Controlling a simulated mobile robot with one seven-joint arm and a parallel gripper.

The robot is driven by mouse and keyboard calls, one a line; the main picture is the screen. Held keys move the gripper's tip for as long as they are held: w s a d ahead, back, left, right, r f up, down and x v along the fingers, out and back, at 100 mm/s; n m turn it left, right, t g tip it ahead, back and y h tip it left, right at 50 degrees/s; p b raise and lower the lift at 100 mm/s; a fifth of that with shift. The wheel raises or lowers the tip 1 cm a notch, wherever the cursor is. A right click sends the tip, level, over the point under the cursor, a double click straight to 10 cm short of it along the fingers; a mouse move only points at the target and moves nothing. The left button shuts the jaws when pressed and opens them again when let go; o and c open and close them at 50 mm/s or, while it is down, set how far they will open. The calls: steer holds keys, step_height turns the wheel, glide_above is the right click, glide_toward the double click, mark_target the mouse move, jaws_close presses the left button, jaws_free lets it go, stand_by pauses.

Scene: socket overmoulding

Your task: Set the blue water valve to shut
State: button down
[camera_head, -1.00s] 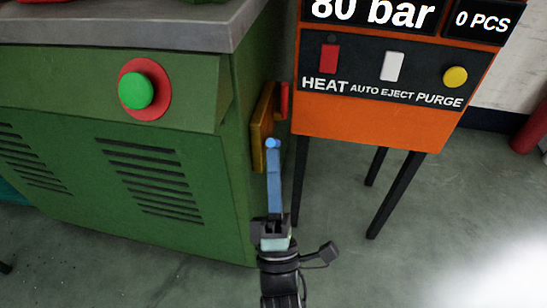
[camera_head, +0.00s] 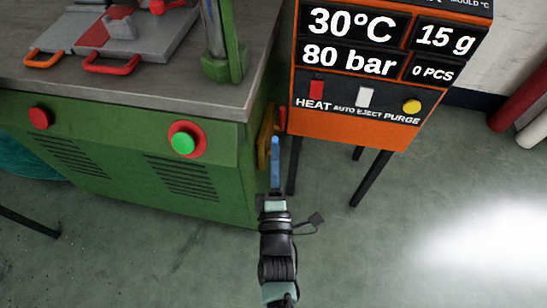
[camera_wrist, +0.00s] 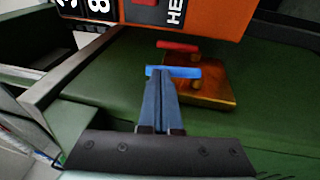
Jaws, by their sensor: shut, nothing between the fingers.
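The blue water valve handle (camera_wrist: 188,71) is a short bar in the wrist view. It lies crosswise, roughly parallel to the red handle, on a brass-coloured plate (camera_wrist: 215,92) on the green machine's side. In the head view the blue shows in line with my fingers, so its angle is hard to read there. My gripper (camera_wrist: 158,82) is shut and empty, its blue-grey fingertips at the near side of the blue handle. I cannot tell whether they touch it. In the head view my gripper (camera_head: 275,172) reaches up beside the machine's right side.
A red handle (camera_wrist: 178,46) sits just beyond the blue one. The orange control panel (camera_head: 340,128) on black legs stands close on the right. The green machine (camera_head: 225,190) is close on the left. The floor (camera_head: 400,250) to the right is clear.

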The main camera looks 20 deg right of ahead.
steer(key=p, duration=0.2)
steer(key=r+g+p, duration=0.1)
steer(key=p, duration=0.2)
steer(key=shift+w+d+g+y, duration=0.25)
steer(key=shift+w+g+y, duration=0.05)
steer(key=shift+w+y, duration=0.1)
steer(key=shift+f+p, duration=0.1)
steer(key=shift+p, duration=0.2)
